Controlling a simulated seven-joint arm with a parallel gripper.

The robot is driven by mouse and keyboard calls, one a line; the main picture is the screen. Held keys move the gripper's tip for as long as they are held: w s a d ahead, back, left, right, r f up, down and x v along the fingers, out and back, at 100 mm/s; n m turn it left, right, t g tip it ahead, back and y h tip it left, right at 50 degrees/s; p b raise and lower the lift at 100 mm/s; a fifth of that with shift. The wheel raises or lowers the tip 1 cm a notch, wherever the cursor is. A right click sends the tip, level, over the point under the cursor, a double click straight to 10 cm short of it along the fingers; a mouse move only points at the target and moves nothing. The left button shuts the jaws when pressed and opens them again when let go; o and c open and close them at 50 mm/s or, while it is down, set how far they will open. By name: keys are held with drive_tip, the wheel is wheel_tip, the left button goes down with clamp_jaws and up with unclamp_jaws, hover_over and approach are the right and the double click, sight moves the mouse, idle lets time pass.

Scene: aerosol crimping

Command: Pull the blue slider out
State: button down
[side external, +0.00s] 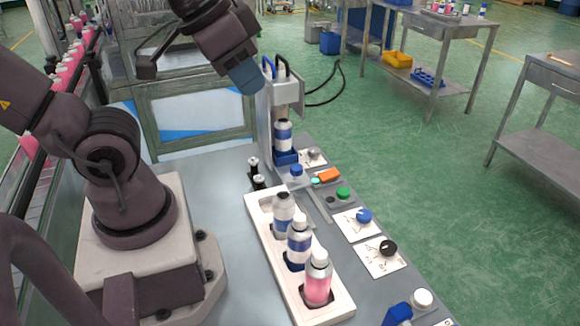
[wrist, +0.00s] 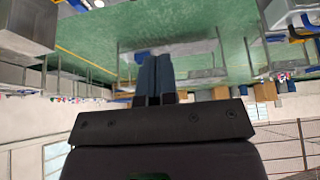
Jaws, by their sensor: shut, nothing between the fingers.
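A blue slider-like block (side external: 286,157) sits at the foot of the crimping press (side external: 288,92), with a blue-and-white bottle (side external: 283,135) upright on it. A blue knob (side external: 296,170) is just in front of the block on a pale plate; I cannot tell whether they are joined. My gripper (side external: 247,82) is raised to the upper left of the press, above the block and apart from it. In the wrist view its two blue fingers (wrist: 155,75) are together with nothing between them. The block is not visible in the wrist view.
A white tray (side external: 262,225) with three bottles stands in front of the press. To its right are plates with a blue dial (side external: 364,216), a black dial (side external: 388,247) and a green button (side external: 343,194). An orange object (side external: 329,175) lies near the press. A blue block (side external: 398,314) is at bottom right.

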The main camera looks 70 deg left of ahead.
idle(0.4)
drive_tip(key=c, duration=1.4)
unclamp_jaws()
drive_tip(key=shift+a+f, duration=0.1)
drive_tip(key=o, duration=0.6)
drive_tip(key=shift+w+a+f+n+g, duration=0.2)
drive_tip(key=shift+w+a+f+g, duration=0.15)
drive_tip(key=shift+f, duration=0.2)
drive_tip(key=shift+w+a+f+n+g, duration=0.2)
drive_tip(key=shift+w+a+f+g, duration=0.1)
drive_tip(key=shift+f+g, duration=0.2)
drive_tip(key=n+g, duration=0.4)
drive_tip(key=n, duration=0.3)
approach(296, 167)
wheel_tip(296, 167, down, 9)
drive_tip(key=shift+f, duration=0.1)
